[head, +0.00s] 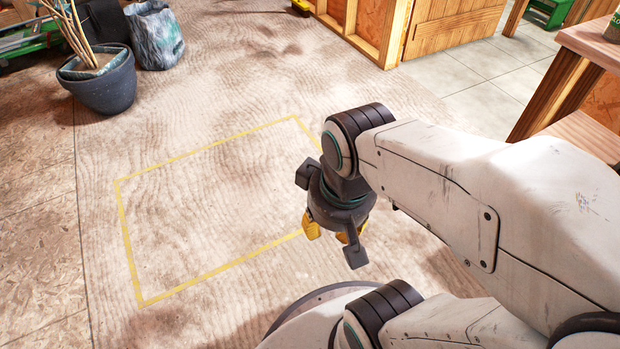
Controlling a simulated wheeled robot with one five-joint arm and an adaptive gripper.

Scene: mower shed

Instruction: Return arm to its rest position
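My arm reaches in from the right side of the head view, bent at its joints. My gripper (332,232) hangs from the wrist, pointing down, near the right edge of a yellow taped rectangle on the floor. Its yellow fingertips show partly below the dark gripper body. The body hides much of the fingers, so I cannot tell whether they are open or shut. I see no object held in it.
The taped rectangle (130,240) is empty on a dusty floor. A dark plant pot (105,88) and a grey-green bag (155,38) stand at upper left. A wooden partition (360,38) is at the back. A wooden bench (590,45) stands at right.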

